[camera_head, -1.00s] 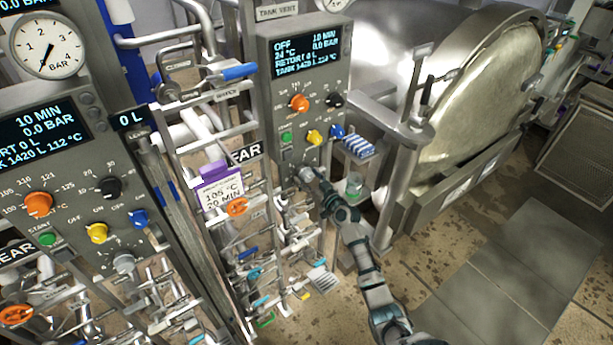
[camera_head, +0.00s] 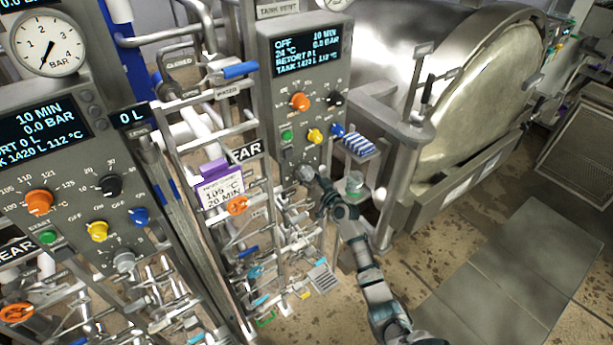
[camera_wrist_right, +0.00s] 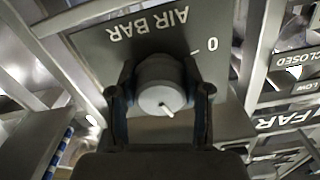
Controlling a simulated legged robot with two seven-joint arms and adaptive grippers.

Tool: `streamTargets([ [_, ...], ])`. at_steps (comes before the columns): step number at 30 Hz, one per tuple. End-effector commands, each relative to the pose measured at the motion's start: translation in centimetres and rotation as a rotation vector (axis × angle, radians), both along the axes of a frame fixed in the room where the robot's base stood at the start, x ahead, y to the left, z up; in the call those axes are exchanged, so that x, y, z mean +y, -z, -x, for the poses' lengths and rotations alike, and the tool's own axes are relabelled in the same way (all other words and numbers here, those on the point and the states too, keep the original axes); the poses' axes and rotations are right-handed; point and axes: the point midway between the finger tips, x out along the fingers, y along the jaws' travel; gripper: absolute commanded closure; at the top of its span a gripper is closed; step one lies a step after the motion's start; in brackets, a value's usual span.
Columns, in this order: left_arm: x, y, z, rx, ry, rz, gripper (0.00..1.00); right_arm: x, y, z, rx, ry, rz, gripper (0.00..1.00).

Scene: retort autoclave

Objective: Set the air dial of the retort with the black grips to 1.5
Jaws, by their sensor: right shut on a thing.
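The grey air dial (camera_wrist_right: 161,86) is a round knob with a white pointer mark, below the "AIR BAR" lettering, which appears upside down in the right wrist view. A "0" mark is beside it; other scale marks are hidden. My right gripper (camera_wrist_right: 160,100) has a finger on each side of the dial and is shut on it. In the head view my right gripper (camera_head: 312,180) is at the bottom of the far control panel (camera_head: 290,110), covering most of the dial. Black grips cannot be made out clearly. My left gripper is not in view.
A nearer, similar panel (camera_head: 75,190) at left has its own grey dial (camera_head: 123,262). Pipes and valve levers crowd between the panels. The retort door (camera_head: 475,100) stands further right.

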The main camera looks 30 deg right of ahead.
Motion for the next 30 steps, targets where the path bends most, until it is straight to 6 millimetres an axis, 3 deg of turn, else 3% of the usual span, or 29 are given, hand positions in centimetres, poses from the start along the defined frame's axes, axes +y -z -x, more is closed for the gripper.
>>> streamTargets([
  [11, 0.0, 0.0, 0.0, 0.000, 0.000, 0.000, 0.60, -0.1, -0.1, 0.0, 0.003, 0.003, -0.050, 0.87],
  [12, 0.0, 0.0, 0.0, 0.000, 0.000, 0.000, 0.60, -0.1, -0.1, 0.0, 0.003, 0.003, -0.050, 0.43],
  [14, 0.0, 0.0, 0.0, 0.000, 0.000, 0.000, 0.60, -0.1, -0.1, 0.0, 0.002, 0.002, -0.050, 0.28],
  [24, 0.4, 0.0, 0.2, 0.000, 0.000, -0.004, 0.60, -0.1, 0.0, 0.2, 0.003, 0.001, -0.049, 0.27],
  [30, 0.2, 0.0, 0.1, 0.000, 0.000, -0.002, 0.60, -0.3, 0.2, 2.9, 0.006, 0.001, -0.046, 0.27],
])
